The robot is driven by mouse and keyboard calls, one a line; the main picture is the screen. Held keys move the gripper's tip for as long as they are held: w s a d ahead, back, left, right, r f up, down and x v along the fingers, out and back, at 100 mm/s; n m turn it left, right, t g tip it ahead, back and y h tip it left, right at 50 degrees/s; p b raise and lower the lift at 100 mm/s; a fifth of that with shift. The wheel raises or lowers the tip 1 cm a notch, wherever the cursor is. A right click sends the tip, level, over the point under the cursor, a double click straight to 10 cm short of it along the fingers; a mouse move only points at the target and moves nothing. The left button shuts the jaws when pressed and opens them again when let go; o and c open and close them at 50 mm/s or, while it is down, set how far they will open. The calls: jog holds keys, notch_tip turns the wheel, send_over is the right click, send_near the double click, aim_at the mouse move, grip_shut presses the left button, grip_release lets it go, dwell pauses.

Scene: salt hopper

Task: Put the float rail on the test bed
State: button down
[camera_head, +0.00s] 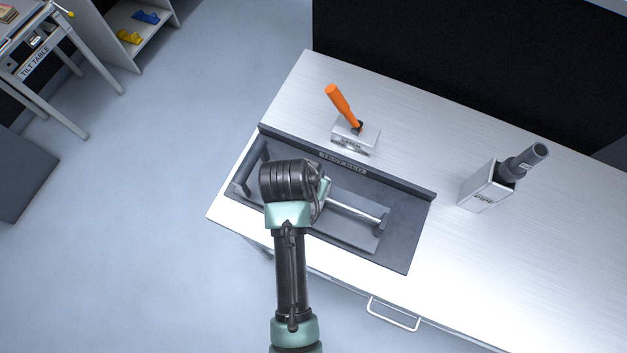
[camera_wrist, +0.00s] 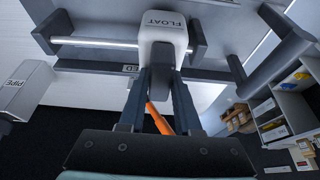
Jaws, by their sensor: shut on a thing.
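The float rail (camera_head: 352,210) is a grey bar with upright end posts, a silver rod and a white block labelled FLOAT (camera_wrist: 163,31). In the wrist view my gripper (camera_wrist: 163,76) is shut on the grey tab of the float block. In the head view the rail lies over the dark grey test bed (camera_head: 411,218), roughly along its length. I cannot tell whether it rests on the bed or hangs just above. My wrist hides the rail's middle and the float block in the head view.
Behind the bed stands a metal block with an orange handle (camera_head: 340,101). A box labelled PIPE (camera_head: 484,190) with a grey tube in it stands to the right. The bench (camera_head: 540,255) is clear between. A tilt table (camera_head: 50,55) and a shelf (camera_head: 140,40) stand far left.

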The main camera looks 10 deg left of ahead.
jog(key=shift+f, duration=0.9)
jog(key=shift+w+f, duration=0.1)
jog(key=c, duration=0.6)
grip_release()
jog(key=shift+f, duration=0.1)
